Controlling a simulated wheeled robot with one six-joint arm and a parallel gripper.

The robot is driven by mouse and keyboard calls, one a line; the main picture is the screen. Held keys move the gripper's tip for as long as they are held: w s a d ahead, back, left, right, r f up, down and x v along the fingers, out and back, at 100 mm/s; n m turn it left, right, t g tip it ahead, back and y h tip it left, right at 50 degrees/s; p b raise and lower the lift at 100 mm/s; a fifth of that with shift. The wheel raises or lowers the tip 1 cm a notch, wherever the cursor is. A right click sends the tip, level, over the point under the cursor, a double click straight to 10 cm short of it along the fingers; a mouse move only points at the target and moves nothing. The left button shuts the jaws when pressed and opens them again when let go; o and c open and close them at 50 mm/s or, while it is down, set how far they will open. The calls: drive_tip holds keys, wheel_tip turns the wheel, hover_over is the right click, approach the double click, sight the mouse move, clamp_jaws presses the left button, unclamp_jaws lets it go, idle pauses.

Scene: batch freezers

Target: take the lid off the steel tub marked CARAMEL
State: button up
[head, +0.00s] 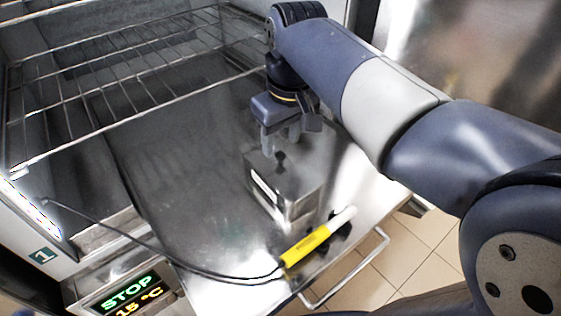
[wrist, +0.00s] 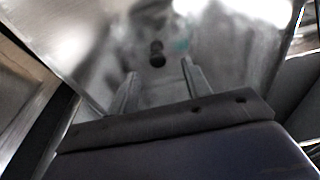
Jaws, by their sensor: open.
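A small steel tub (head: 305,207) stands on the steel shelf, with a pale label on its left-facing side whose writing I cannot read. Its shiny lid (head: 300,174) is on, with a small dark knob (head: 280,158) on top. The knob also shows in the wrist view (wrist: 157,53), just beyond the fingertips and roughly in line with the gap between them. My gripper (head: 281,146) points down over the lid, its fingers apart and empty. In the wrist view my gripper (wrist: 160,72) has its fingers spread, and I cannot tell whether they touch the lid.
The steel shelf (head: 190,200) has a wire handle (head: 352,272) at its front. A yellow probe with a white end (head: 308,245) lies near the tub, its black cable running left. A wire rack (head: 120,75) is above left. A display (head: 128,296) reads STOP. The shelf left of the tub is clear.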

sight(280, 154)
drive_tip(key=f, duration=0.4)
drive_tip(key=shift+w+f, duration=0.1)
drive_tip(key=shift+w, duration=0.3)
drive_tip(key=shift+c, duration=0.3)
drive_tip(key=shift+a, duration=0.1)
clamp_jaws()
